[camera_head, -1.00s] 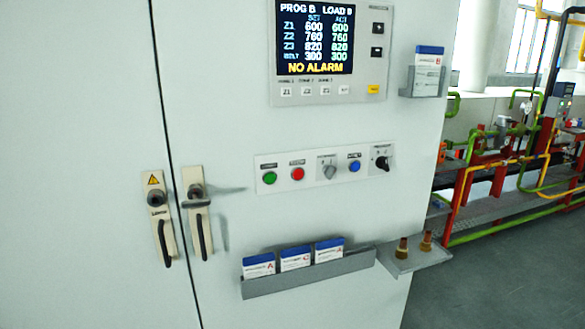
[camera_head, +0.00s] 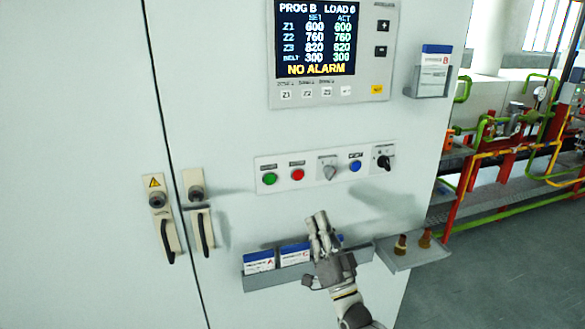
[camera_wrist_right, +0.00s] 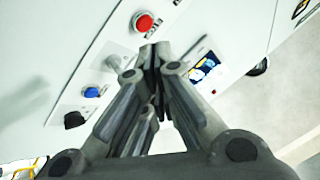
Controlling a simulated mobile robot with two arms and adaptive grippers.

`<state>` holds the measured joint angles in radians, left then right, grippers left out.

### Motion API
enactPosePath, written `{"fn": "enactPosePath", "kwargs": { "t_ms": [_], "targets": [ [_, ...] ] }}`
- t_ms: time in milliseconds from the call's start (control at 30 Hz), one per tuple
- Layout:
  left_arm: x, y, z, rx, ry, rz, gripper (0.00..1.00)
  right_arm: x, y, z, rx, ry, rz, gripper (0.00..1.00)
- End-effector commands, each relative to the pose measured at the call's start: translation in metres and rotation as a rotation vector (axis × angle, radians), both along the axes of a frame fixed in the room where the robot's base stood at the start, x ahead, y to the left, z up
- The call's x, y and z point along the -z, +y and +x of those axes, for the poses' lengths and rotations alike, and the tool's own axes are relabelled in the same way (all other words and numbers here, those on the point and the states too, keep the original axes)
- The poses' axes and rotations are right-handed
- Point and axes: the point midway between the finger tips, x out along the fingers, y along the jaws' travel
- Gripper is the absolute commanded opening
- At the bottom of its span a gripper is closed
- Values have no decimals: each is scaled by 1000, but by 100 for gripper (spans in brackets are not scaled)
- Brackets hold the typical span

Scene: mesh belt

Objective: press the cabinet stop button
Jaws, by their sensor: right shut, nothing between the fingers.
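The red button (camera_head: 297,174) sits on the white button panel (camera_head: 312,178) of the cabinet, between the green button (camera_head: 269,179) and a grey selector knob (camera_head: 329,172). In the right wrist view the red button (camera_wrist_right: 144,22) shows just beyond the fingertips, apart from them in the picture. My right gripper (camera_head: 318,216) is shut and empty, below and a little right of the red button, in front of the card holder. It also shows in the right wrist view (camera_wrist_right: 154,50). My left gripper is not in view.
A blue button (camera_head: 355,166) and a black rotary switch (camera_head: 383,163) are to the right on the panel. The card holder (camera_head: 270,279) and a small shelf (camera_head: 408,259) stick out below. The display (camera_head: 317,38) reads NO ALARM. Two door handles (camera_head: 166,241) are at left.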

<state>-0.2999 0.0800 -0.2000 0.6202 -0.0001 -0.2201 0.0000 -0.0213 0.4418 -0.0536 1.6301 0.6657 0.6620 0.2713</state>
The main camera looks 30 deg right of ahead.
Motion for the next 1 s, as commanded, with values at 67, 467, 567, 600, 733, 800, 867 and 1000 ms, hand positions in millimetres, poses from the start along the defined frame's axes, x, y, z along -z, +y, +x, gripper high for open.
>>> {"fn": "enactPosePath", "kwargs": {
  "t_ms": [67,467,567,600,733,800,867,1000],
  "targets": [
    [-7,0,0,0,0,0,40,-30,-1,-6,-9,-60,19,0],
    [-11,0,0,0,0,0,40,-67,-4,-16,-24,-152,49,0],
    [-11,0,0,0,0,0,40,-67,-4,-16,-24,-152,48,0],
    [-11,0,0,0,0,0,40,-67,-4,-16,-24,-151,49,0],
    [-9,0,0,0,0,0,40,-66,-5,-14,-24,-152,48,0],
    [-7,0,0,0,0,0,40,-65,-5,-10,-24,-152,48,0],
    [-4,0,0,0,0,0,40,-65,-6,-5,-24,-152,47,0],
    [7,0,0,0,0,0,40,-63,-11,13,-23,-152,48,0]
  ]
}}
